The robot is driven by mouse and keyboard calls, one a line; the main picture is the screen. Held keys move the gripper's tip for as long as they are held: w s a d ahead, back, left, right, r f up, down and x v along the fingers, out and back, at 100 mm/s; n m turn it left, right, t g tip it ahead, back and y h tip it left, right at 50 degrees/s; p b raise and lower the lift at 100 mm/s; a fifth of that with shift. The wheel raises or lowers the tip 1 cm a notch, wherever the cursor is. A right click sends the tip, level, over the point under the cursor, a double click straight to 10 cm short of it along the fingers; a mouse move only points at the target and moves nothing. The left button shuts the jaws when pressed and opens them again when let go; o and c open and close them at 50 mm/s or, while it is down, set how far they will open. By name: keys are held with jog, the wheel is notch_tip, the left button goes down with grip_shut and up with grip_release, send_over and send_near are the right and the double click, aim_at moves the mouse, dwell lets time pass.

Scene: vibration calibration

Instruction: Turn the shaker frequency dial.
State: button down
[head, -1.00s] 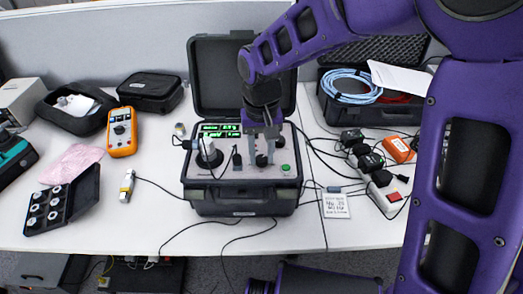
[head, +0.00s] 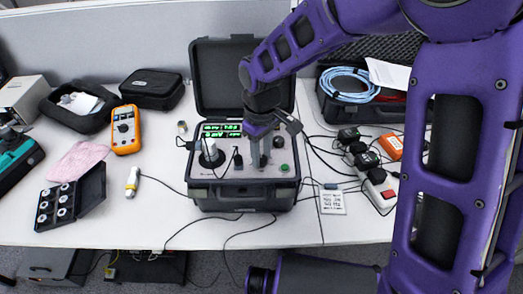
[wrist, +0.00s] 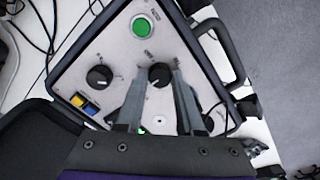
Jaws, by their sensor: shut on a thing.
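The shaker controls sit on the grey panel of an open black case (head: 243,200), mid-table. In the wrist view, a black dial (wrist: 160,75) sits between the fingertips of my gripper (wrist: 159,78), which is shut on it. Another black dial (wrist: 99,76) and a green button (wrist: 142,27) sit apart from the fingers. In the head view my gripper (head: 255,163) points down at the panel and hides most of the held dial. The green display (head: 221,131) is lit, its digits too small to read surely. Which dial is labelled frequency I cannot read.
The raised lid (head: 220,75) stands behind the panel. Cables run right of the case toward black adapters (head: 358,148) and a power strip (head: 383,191). An orange multimeter (head: 126,130) lies left. The table in front of the case is narrow, with cables across it.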

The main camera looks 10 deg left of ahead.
aim_at(261, 158)
jog(key=shift+r, duration=0.1)
dwell(0.4)
jog(key=c, duration=0.5)
grip_release()
notch_tip(261, 158, up, 17)
jog(key=shift+r+p, duration=0.15)
jog(key=shift+p, duration=1.05)
